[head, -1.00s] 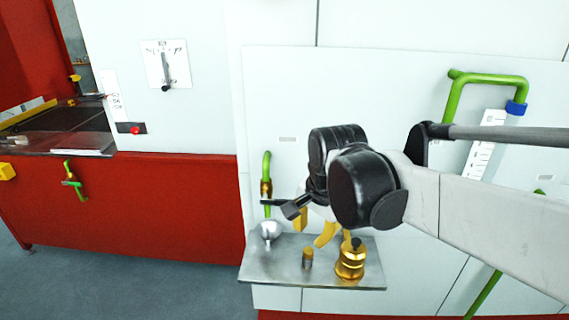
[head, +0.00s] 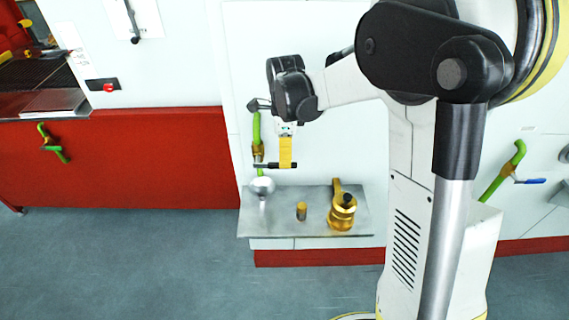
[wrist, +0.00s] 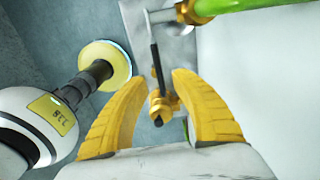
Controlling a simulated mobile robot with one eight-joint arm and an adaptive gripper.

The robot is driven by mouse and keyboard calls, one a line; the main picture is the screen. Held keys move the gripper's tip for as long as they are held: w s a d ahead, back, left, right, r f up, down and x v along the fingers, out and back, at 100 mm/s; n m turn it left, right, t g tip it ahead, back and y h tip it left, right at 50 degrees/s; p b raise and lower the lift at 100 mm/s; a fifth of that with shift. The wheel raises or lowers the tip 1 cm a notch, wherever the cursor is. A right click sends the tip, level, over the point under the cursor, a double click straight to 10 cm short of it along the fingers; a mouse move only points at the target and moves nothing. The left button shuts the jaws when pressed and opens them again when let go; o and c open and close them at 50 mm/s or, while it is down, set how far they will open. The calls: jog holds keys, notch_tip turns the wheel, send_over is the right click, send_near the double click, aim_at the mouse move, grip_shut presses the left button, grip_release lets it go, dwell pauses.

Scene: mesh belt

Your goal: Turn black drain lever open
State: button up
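The black drain lever (head: 268,165) sticks out to the right from a brass valve on a green pipe (head: 256,130), above a small metal shelf. My gripper (head: 287,165) points down at the lever's free end, its yellow fingers overlapping the lever there. In the wrist view my gripper (wrist: 159,78) is open, with one yellow finger on each side of the black lever (wrist: 155,68). The lever runs lengthwise between the fingers, with a gap to each. I cannot tell whether a finger touches it.
A white wall panel (head: 350,160) stands close behind. A blue-handled valve (head: 529,181) is at the right.

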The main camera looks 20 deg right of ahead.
jog(key=shift+f, duration=1.4)
grip_shut()
